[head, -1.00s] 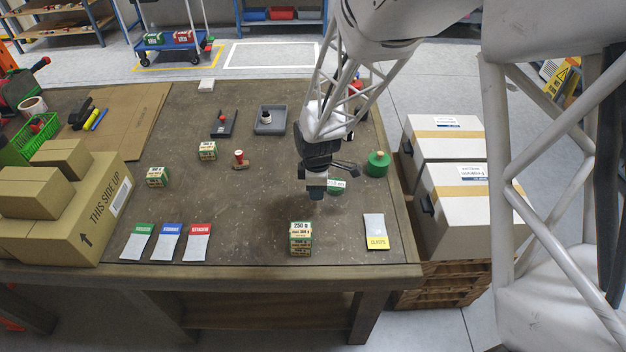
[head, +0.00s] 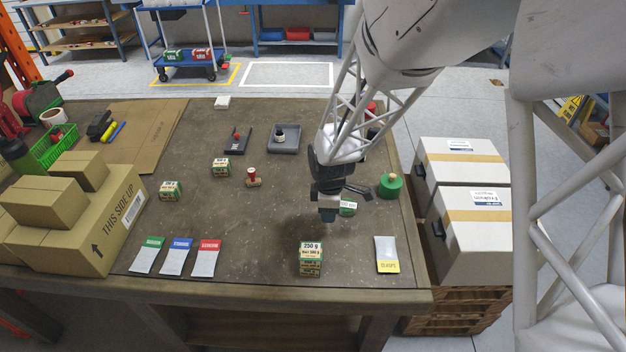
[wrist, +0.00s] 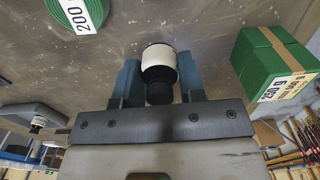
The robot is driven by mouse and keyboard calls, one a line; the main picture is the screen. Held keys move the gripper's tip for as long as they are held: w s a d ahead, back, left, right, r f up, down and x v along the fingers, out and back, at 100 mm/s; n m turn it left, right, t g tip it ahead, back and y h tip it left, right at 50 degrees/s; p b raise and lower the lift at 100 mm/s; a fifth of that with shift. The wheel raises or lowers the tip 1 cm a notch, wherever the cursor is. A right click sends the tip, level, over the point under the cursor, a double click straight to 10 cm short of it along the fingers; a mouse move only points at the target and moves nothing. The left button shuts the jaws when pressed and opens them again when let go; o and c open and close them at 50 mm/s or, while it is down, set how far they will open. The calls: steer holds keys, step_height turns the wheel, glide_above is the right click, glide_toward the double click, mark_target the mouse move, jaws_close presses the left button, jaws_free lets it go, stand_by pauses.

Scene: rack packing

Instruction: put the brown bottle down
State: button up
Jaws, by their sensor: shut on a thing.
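My gripper (head: 328,214) hangs over the right part of the workbench, pointing down. In the wrist view its two blue fingers (wrist: 160,82) are shut on a small bottle (wrist: 159,60) with a white band and a black end. I take it as the brown bottle, but no brown shows. In the head view the fingers and wrist hide most of it. Whether its base touches the bench is unclear. A similar black-and-white bottle (head: 280,134) stands in the grey tray (head: 291,149) farther back.
A green weight box (head: 311,258) stands in front of my gripper. A yellow-edged card (head: 387,255) lies front right.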

steer(key=w+a, duration=0.3)
steer(key=w, duration=0.5)
steer(key=w+a+n, duration=0.1)
steer(key=w+a, duration=0.2)
steer(key=w, duration=0.6)
steer(key=w+a+n, duration=0.1)
steer(key=w+a, duration=0.2)
steer(key=w, duration=0.6)
steer(key=shift+a+r, duration=0.25)
steer(key=shift+r, duration=0.15)
steer(key=shift+w, duration=0.1)
glide_above(290, 140)
steer(key=shift+s+d+f, duration=0.1)
steer(key=shift+s+f, duration=0.1)
steer(key=shift+f, duration=0.55)
steer(key=shift+w, duration=0.1)
steer(key=shift+f, duration=1.8)
